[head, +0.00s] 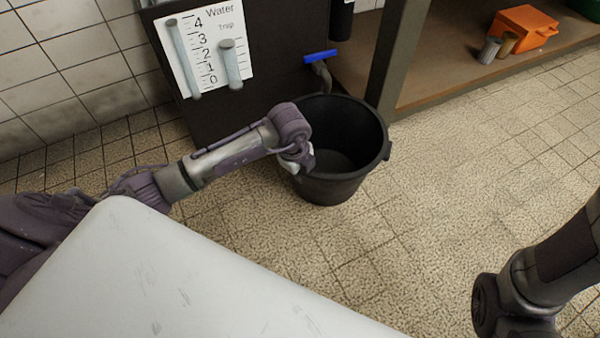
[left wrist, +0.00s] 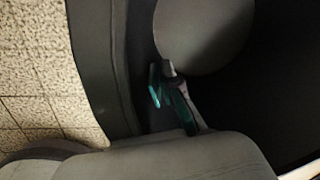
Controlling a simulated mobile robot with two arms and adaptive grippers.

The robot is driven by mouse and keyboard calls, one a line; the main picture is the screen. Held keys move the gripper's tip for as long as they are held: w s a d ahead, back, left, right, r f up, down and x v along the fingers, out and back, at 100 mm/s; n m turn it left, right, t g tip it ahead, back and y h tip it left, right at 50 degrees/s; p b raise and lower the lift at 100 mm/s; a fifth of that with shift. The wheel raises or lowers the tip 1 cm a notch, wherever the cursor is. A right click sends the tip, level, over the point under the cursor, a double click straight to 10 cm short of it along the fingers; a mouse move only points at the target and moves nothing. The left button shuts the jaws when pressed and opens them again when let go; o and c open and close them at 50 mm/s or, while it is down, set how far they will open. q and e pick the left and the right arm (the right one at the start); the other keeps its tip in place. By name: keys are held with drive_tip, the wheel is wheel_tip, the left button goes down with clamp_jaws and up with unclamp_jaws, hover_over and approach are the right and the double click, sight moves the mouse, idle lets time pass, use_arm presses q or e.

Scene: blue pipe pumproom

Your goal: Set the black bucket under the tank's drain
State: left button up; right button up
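The black bucket (head: 345,185) stands upright on the tiled floor, close in front of the dark tank (head: 280,60). The drain, a short spout with a blue handle (head: 320,57), comes out just above the bucket's far rim in the head view. I cannot tell whether its mouth is over the opening. My left gripper (head: 298,158) is at the bucket's left rim, covering part of it. The left wrist view shows dark bucket wall (left wrist: 95,60) close up, with grey gripper parts in front; whether the fingers grip it is unclear. My right gripper is out of view.
A white water scale (head: 203,50) is on the tank's front. A shelf (head: 440,60) to the right holds an orange box (head: 522,30) and small cans (head: 490,50). A dark post (head: 398,55) stands beside the bucket. Floor to the right is clear.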

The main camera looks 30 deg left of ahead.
use_arm(q)
drive_tip(key=o, duration=0.5)
drive_tip(key=shift+c, duration=0.2)
